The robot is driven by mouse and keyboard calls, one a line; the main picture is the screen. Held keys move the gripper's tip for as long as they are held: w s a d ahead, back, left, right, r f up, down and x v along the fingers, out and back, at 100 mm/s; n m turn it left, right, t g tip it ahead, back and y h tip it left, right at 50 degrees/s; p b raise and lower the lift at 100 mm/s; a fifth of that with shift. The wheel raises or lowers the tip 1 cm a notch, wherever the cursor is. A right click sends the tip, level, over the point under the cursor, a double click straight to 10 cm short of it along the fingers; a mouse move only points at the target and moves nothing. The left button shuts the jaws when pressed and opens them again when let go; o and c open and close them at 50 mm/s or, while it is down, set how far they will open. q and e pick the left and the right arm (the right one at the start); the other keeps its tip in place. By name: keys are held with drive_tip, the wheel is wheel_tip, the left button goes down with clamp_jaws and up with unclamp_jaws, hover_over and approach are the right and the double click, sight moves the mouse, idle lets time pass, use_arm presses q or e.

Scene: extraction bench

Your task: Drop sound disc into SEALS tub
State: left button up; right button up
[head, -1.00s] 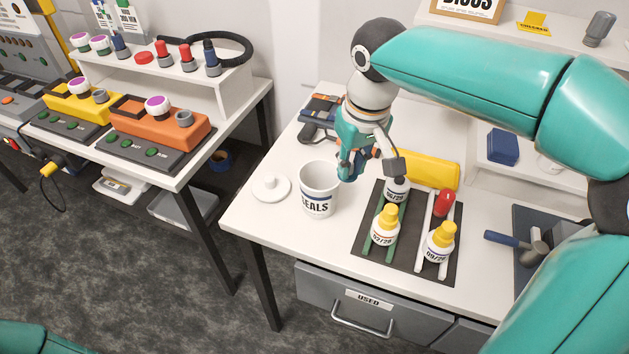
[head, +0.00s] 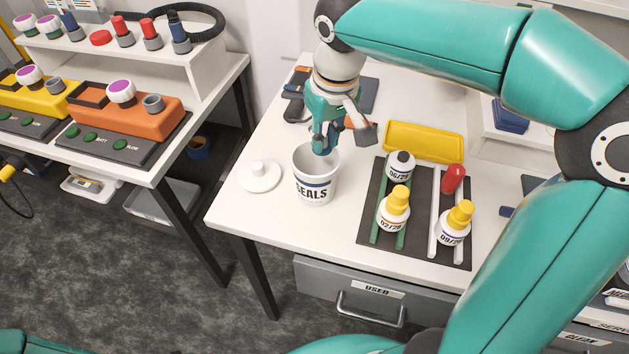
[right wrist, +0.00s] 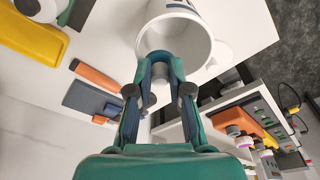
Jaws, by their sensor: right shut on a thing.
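The SEALS tub (head: 315,192) is white, upright and open at the left part of the bench; it also shows in the right wrist view (right wrist: 200,22). My right gripper (head: 325,146) points down at the tub's mouth, its tips over or just inside the rim. In the right wrist view my right gripper (right wrist: 161,62) has its fingertips close together against the tub's opening. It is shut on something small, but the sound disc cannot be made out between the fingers. My left gripper is out of view.
A white lid with a knob (head: 260,176) lies left of the tub. Right of it, a dark rack (head: 410,243) holds several small bottles, two with yellow caps. A yellow tray (head: 424,142) lies behind the rack. A grey USED drawer (head: 350,300) is below.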

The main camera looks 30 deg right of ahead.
drive_tip(key=shift+f, duration=0.5)
drive_tip(key=o, duration=0.8)
drive_tip(key=shift+r, duration=0.1)
drive_tip(key=r, duration=0.4)
drive_tip(key=s+r, duration=0.1)
drive_tip(key=r, duration=0.2)
drive_tip(key=s+r, duration=0.1)
drive_tip(key=r, duration=0.3)
drive_tip(key=shift+a+r, duration=0.1)
drive_tip(key=shift+r, duration=0.25)
